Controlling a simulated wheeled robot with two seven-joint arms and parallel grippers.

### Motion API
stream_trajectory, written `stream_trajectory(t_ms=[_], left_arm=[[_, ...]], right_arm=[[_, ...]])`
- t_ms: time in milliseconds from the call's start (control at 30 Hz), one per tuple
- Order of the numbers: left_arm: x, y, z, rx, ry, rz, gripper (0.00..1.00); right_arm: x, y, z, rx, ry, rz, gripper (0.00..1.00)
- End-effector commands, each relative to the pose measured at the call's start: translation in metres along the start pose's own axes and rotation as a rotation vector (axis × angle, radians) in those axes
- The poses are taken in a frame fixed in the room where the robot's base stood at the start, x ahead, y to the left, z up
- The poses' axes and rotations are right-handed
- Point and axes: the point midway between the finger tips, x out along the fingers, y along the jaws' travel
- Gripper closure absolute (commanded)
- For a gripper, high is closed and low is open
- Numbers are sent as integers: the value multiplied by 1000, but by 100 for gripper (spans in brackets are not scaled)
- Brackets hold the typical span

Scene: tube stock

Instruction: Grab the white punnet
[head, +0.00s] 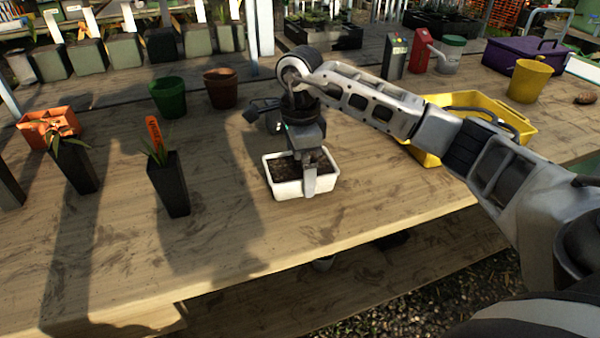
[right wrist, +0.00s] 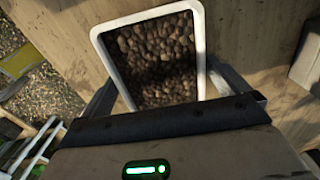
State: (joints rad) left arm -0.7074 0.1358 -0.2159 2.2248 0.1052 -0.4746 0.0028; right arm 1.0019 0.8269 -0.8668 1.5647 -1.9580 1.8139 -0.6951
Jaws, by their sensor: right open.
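The white punnet (head: 284,190) sits on the wooden table near its front edge, filled with dark brown pebbly material. My right gripper (head: 308,176) is over the punnet from above, with a finger showing at its near side. In the right wrist view the punnet (right wrist: 200,60) lies between the two open fingers of the right gripper (right wrist: 165,85), one at each side. I cannot tell whether the fingers touch its walls. My left gripper is not in view.
A green pot (head: 168,98) and a brown pot (head: 221,90) stand behind left. Black pots (head: 170,188) with plants stand at left. A yellow tray (head: 428,158) lies right, under my right arm.

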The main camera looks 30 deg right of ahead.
Motion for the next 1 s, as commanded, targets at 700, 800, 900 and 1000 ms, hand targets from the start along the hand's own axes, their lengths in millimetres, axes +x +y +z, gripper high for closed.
stream_trajectory(t_ms=[700,800,900,1000], left_arm=[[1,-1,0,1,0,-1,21],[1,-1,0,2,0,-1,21],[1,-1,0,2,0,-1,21],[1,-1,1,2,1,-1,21]], right_arm=[[3,0,0,0,-1,-1,48],[0,0,0,1,-1,-2,48],[-7,-1,0,1,-2,-5,48],[-22,-1,0,1,-3,-6,48]])
